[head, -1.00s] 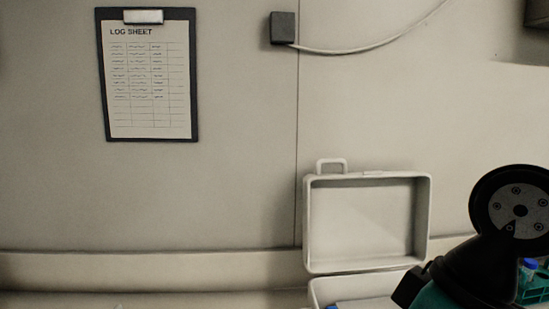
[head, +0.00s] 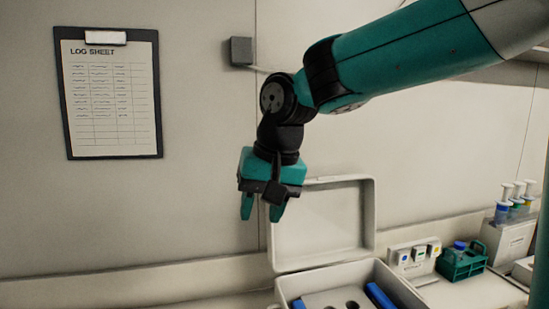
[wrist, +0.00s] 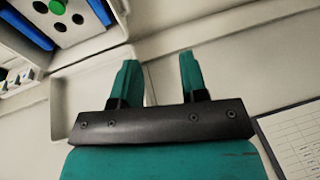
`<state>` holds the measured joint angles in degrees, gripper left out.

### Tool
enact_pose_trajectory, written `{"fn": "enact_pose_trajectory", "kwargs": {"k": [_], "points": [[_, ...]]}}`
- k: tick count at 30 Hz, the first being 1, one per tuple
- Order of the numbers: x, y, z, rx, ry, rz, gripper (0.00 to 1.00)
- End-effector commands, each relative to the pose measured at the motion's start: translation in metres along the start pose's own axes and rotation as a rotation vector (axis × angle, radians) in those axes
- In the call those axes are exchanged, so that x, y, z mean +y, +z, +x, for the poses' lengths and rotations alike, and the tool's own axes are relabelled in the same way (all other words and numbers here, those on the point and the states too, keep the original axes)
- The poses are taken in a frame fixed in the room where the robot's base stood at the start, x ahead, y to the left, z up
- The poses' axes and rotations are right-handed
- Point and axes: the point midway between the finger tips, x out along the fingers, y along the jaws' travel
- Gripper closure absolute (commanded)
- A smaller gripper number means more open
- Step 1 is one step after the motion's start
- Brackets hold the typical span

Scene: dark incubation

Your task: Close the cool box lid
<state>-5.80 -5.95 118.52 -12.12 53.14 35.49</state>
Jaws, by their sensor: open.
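The cool box (head: 400,290) stands on the bench at the lower middle of the head view, its front cut off by the picture edge. Its pale lid (head: 325,225) stands upright and open at the back of the box. My gripper (head: 263,208) is open and empty, fingers pointing down, in front of the lid's left edge. In the wrist view my gripper (wrist: 160,75) shows two teal fingers apart with nothing between them. The lid (wrist: 90,95) shows behind the left finger there, and the box (wrist: 105,30) lies at the upper left.
Blue cold packs (head: 380,297) and a holed insert lie in the box. To its right stand a block with coloured labels (head: 413,255), a teal tube rack (head: 462,262) and a holder with pipettes (head: 510,225). A log sheet clipboard (head: 108,95) hangs on the wall.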

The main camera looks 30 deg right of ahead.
Motion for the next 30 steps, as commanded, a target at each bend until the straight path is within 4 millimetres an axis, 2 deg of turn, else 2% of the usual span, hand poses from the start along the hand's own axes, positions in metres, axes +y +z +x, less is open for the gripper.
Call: {"fn": "enact_pose_trajectory", "kwargs": {"k": [1,3,6,9,13,17,20,30], "points": [[0.004,-0.043,-0.028,0.051,0.026,0.202,0.60],[0.015,-0.091,-0.057,0.120,0.048,0.499,0.60],[0.034,-0.144,-0.094,0.206,0.049,0.882,0.60],[0.051,-0.178,-0.122,0.268,0.029,1.178,0.60],[0.065,-0.201,-0.143,0.312,0.001,1.408,0.60],[0.070,-0.208,-0.143,0.324,-0.009,1.484,0.60],[0.073,-0.211,-0.131,0.324,-0.007,1.488,0.60],[0.085,-0.227,-0.061,0.321,-0.008,1.482,0.60]]}}
